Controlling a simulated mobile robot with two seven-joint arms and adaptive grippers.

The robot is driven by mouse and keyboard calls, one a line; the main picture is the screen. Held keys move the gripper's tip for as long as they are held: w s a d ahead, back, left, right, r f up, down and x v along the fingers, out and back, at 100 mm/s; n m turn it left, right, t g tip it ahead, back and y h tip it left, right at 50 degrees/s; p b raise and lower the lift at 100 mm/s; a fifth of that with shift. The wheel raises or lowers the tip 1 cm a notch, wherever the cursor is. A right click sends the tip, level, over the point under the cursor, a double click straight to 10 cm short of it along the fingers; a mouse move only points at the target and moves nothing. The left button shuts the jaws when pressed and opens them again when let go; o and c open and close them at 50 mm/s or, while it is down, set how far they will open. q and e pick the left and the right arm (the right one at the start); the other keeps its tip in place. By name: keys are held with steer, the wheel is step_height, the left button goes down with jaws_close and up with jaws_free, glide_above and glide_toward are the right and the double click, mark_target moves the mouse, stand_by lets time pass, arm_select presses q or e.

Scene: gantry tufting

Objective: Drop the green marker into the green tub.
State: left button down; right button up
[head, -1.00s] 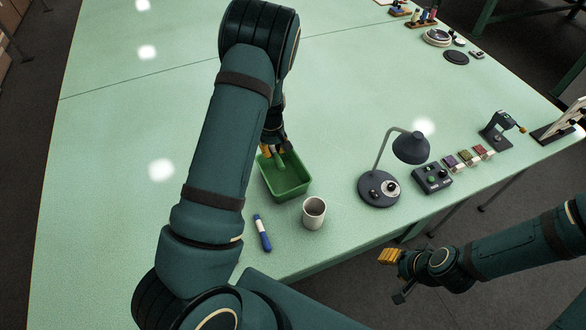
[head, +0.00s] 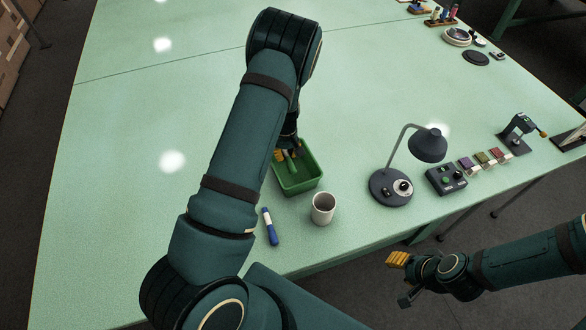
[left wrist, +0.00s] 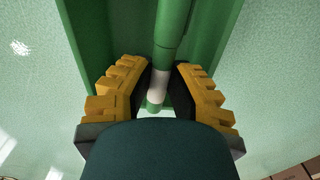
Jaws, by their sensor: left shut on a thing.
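The green tub (head: 300,184) stands on the table in the middle of the head view, partly hidden by my left arm. My left gripper (head: 286,152) points down at the tub and is shut on the green marker (head: 291,163). In the left wrist view the marker (left wrist: 172,28), with a white band, lies between the yellow finger pads. The tub's green walls (left wrist: 90,30) show on both sides of it. I cannot tell whether the marker touches the tub's floor. My right gripper (head: 401,278) is off the table's front edge, its fingers apart and empty.
A dark desk lamp (head: 391,187) and a control box (head: 446,180) are to the right. The table left of my arm is clear.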

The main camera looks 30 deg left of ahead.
arm_select(q)
steer(key=c, duration=0.9)
jaws_free()
step_height(320, 180, up, 12)
steer(key=shift+s, duration=0.1)
